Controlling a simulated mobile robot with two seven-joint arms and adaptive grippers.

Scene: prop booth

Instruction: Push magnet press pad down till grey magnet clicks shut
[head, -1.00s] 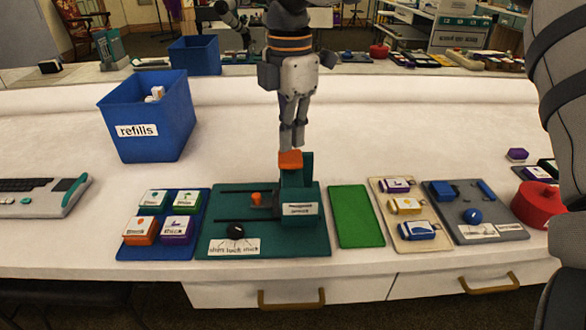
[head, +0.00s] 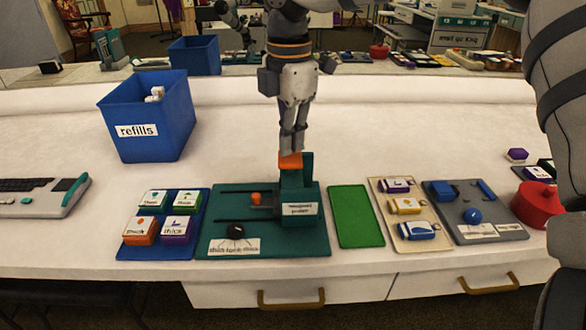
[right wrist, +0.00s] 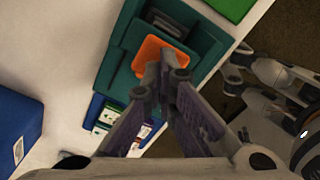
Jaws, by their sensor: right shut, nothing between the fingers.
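The orange press pad (head: 290,161) sits on top of the teal press (head: 297,205), which has a white label on its front. My right gripper (head: 291,148) points straight down over the pad with its fingers closed and empty. Its tips are at or just above the pad; I cannot tell if they touch. In the right wrist view the closed fingertips (right wrist: 166,72) overlap the edge of the orange pad (right wrist: 165,55). I cannot make out the grey magnet in either view.
The teal board (head: 215,240) carries an orange knob (head: 256,198) and a black knob (head: 235,230). A blue tray of labelled blocks (head: 160,226) is to its left, a green mat (head: 355,215) to its right. A blue refills bin (head: 150,115) stands behind. A red object (head: 537,205) is far right.

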